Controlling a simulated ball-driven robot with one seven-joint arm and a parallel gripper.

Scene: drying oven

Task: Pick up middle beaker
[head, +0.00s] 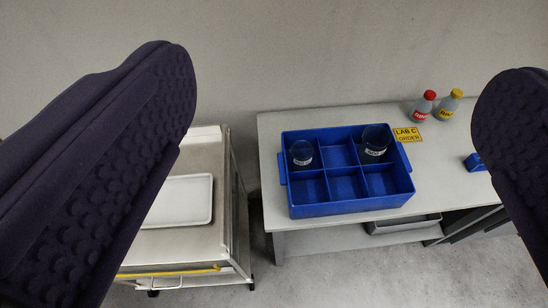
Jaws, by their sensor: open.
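A blue crate (345,208) with several compartments in two rows stands on the white table. A small clear beaker (302,152) with a white label stands in its back-left compartment. A larger dark-looking glass beaker (376,141), also labelled, stands in the back-right compartment. The back-middle compartment and the front row look empty. I see only these two beakers, with none between them. My gripper (338,100) is open and empty, its dark padded fingers wide apart at the left and right of the view. The crate shows between them, well beyond the fingertips.
Red-capped (424,106) and yellow-capped (450,104) bottles stand at the table's (285,120) back right, near a yellow sign (408,136) and a small blue item (475,162). A cart with a white tray (183,200) stands left, across a gap. A wall is behind.

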